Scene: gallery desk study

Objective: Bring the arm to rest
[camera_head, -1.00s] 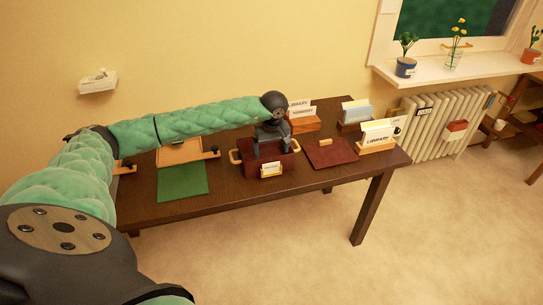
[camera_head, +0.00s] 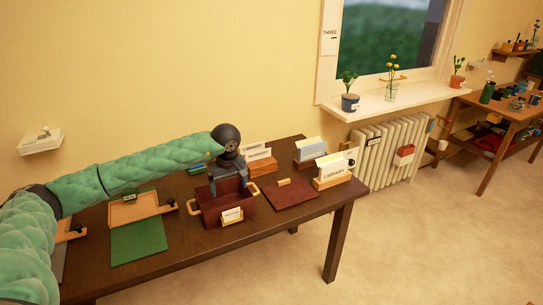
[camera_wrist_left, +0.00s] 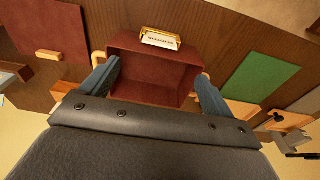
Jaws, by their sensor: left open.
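My left arm, in a green quilted sleeve, reaches in from the left over the desk in the head view. My left gripper (camera_head: 229,184) points down over a dark red box (camera_head: 226,206) with wooden handles and a small label holder on its front. In the left wrist view the two fingers (camera_wrist_left: 155,85) are spread apart. The empty inside of the box (camera_wrist_left: 155,78) shows between them. I cannot tell whether the fingers touch the box. My right gripper is not in view.
The dark desk (camera_head: 190,240) also bears a green mat (camera_head: 139,241), a wooden tray (camera_head: 140,208), a dark red mat (camera_head: 290,196) and card holders, one marked LIBRARY (camera_head: 333,172). A radiator (camera_head: 390,150) stands under the windowsill (camera_head: 400,101). Open floor lies at the front right.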

